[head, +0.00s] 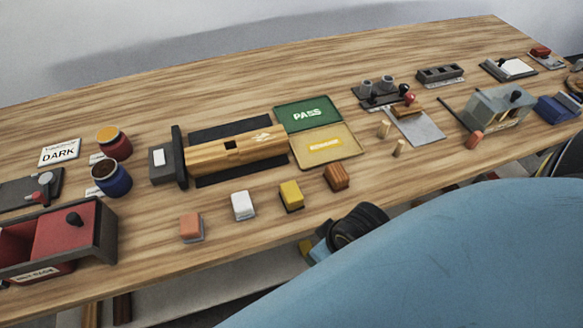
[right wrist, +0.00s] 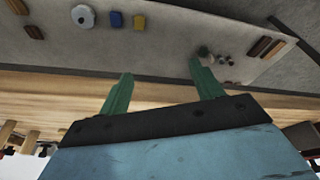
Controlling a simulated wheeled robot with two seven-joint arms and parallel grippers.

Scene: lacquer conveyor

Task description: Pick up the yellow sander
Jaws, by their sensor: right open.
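In the head view my blue arm covers the lower right and the right fingers cannot be made out. My left gripper is in neither view.
An orange block (head: 191,226) stands left of the white one. A wooden piece (head: 235,152) in a dark holder lies behind the row, beside green PASS (head: 307,114) and yellow (head: 325,146) mats. A red box (head: 70,235) stands front left. Bare table lies in front of the blocks.

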